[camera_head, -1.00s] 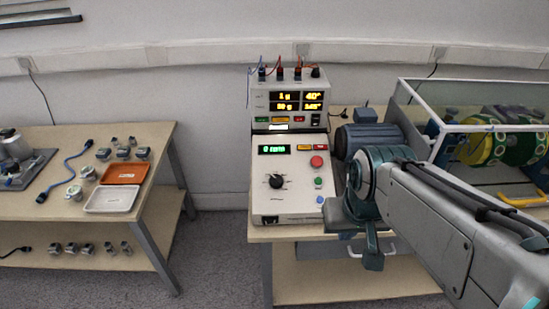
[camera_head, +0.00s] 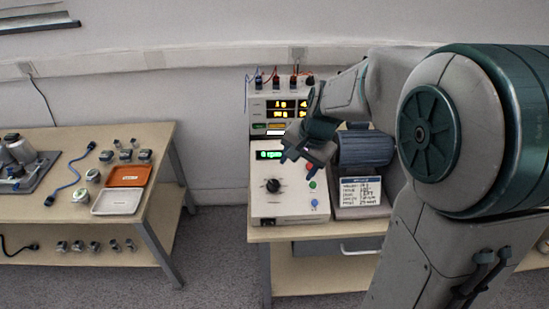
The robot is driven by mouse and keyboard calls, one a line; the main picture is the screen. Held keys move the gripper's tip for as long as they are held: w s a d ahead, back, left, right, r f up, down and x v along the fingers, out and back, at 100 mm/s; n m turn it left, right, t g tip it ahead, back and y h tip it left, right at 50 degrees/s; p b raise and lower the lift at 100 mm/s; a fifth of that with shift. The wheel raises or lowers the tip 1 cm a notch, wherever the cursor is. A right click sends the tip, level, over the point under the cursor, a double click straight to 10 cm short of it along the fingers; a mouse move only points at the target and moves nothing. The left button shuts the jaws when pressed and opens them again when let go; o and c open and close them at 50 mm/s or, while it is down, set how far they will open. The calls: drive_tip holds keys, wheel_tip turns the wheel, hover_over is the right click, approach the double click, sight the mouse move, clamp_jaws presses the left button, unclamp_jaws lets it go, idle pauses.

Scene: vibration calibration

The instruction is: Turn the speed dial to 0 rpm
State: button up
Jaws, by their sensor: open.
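The speed dial (camera_head: 273,186) is a round black knob on the sloping pale front of the control box (camera_head: 262,208). The green display (camera_head: 268,155) above it seems to read 0 rpm, its right part close behind my gripper. My gripper (camera_head: 291,157) is open and empty, above and to the right of the dial and apart from it in the picture.
A meter unit (camera_head: 262,104) with yellow readouts and cables stands behind the box. A motor (camera_head: 366,148) and a printed card (camera_head: 360,191) are to the right. The left table holds an orange tray (camera_head: 149,176), a white tray (camera_head: 137,203) and several small parts.

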drive_tip(key=m+p, duration=0.1)
drive_tip(key=m, duration=0.1)
approach(275, 183)
drive_tip(key=p+x, duration=0.1)
drive_tip(key=x, duration=0.8)
drive_tip(key=shift+w, duration=0.2)
drive_tip(key=c, duration=1)
